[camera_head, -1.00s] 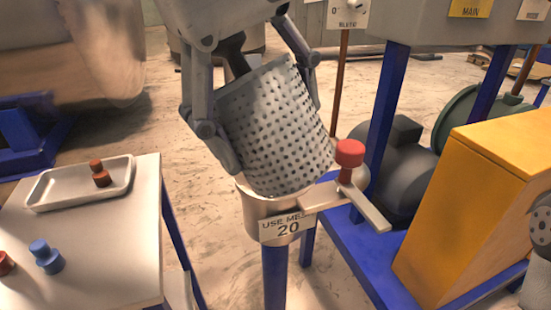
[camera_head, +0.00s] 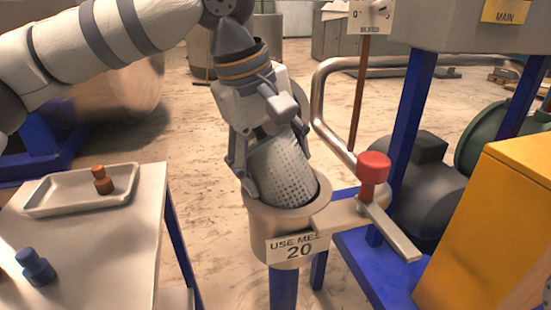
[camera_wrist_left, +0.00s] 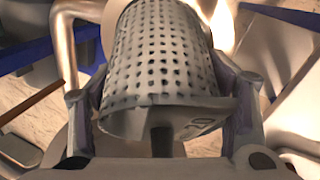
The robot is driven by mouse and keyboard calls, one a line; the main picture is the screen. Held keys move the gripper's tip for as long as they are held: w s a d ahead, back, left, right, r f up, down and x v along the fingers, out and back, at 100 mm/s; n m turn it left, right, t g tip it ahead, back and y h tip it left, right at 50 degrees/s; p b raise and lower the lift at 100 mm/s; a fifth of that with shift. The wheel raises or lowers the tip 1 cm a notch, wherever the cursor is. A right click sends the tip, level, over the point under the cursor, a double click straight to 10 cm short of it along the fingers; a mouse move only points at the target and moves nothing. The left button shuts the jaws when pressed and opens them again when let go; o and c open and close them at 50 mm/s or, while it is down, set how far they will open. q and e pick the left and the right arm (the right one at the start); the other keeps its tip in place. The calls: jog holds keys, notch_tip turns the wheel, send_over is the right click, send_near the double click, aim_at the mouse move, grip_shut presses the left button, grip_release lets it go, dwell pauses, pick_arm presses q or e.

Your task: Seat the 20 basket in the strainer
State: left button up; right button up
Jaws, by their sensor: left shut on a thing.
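The perforated grey metal basket (camera_head: 284,172) sits tilted, its lower part inside the mouth of the strainer (camera_head: 262,222), a metal cup with a "USE MESH 20" label (camera_head: 297,248). My left gripper (camera_head: 265,165) is shut on the basket from above. In the left wrist view the basket (camera_wrist_left: 160,60) lies between the two fingers (camera_wrist_left: 165,125), with part of a marking on its rim. The basket's bottom is hidden inside the strainer. My right gripper is not in view.
A red-knobbed clamp arm (camera_head: 373,175) stands at the strainer's right side. A yellow cabinet (camera_head: 490,230) stands at right.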

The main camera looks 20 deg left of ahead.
pick_arm(q)
jog(key=shift+r, duration=0.35)
jog(key=o, duration=1.7)
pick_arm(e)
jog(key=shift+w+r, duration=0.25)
pick_arm(q)
jog(key=shift+f, duration=0.2)
jog(key=shift+f+b, duration=0.35)
jog(key=shift+b, duration=0.25)
jog(key=v, duration=0.4)
jog(key=p+v, duration=0.1)
jog(key=v, duration=0.3)
jog(key=p+v, duration=0.1)
jog(key=v, duration=0.3)
jog(key=shift+s+d+r, duration=0.25)
jog(key=shift+d+r, duration=0.1)
jog(key=shift+r, duration=0.1)
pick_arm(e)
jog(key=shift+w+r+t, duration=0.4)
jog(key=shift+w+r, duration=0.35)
pick_arm(q)
jog(key=shift+f, duration=0.1)
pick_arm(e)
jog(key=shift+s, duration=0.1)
